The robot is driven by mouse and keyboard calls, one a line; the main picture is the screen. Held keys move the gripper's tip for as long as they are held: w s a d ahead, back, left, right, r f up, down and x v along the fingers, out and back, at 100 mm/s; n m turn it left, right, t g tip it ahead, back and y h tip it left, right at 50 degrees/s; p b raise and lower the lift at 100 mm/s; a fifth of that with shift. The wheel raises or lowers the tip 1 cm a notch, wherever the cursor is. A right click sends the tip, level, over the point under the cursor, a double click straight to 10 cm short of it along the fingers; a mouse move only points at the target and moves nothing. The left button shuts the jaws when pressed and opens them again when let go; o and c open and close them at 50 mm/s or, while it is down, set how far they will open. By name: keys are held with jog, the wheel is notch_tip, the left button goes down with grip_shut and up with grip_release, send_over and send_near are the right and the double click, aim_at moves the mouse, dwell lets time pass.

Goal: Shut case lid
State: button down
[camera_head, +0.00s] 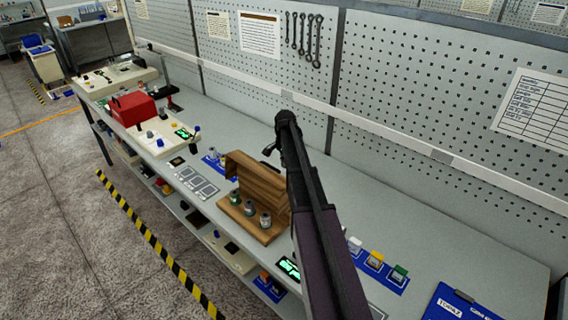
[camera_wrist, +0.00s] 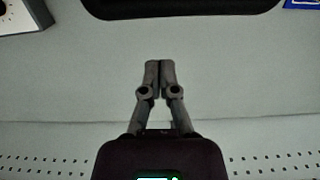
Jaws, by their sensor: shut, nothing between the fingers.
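The wooden case (camera_head: 262,232) sits on the bench with its brown lid (camera_head: 258,182) standing raised at the back, so it is open. Several small spools or spindles stand in a row on its front part. My arm partly hides the case's right side. My gripper (camera_head: 269,151) is behind the lid in the head view, apart from it as far as I can tell. In the wrist view my gripper (camera_wrist: 159,65) is shut and empty over bare grey bench, with its fingertips together. The lid is not clearly identifiable in the wrist view.
A pegboard wall (camera_head: 440,90) runs along the back of the bench. A red box (camera_head: 132,108) on a pale machine stands to the left. A blue mat (camera_head: 382,270) with coloured blocks lies to the right. A dark rounded object (camera_wrist: 180,8) crosses the wrist view's top edge.

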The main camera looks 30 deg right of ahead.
jog(key=shift+s+a+r+p, duration=0.2)
jog(key=shift+a+r+p, duration=0.1)
jog(key=shift+a, duration=0.3)
jog(key=shift+s+a+r+p, duration=0.15)
jog(key=shift+s+a+p, duration=0.15)
jog(key=shift+a, duration=0.25)
jog(key=shift+s+a+r+p, duration=0.15)
jog(key=shift+a+r+p, duration=0.15)
jog(key=shift+a, duration=0.3)
jog(key=shift+s, duration=0.2)
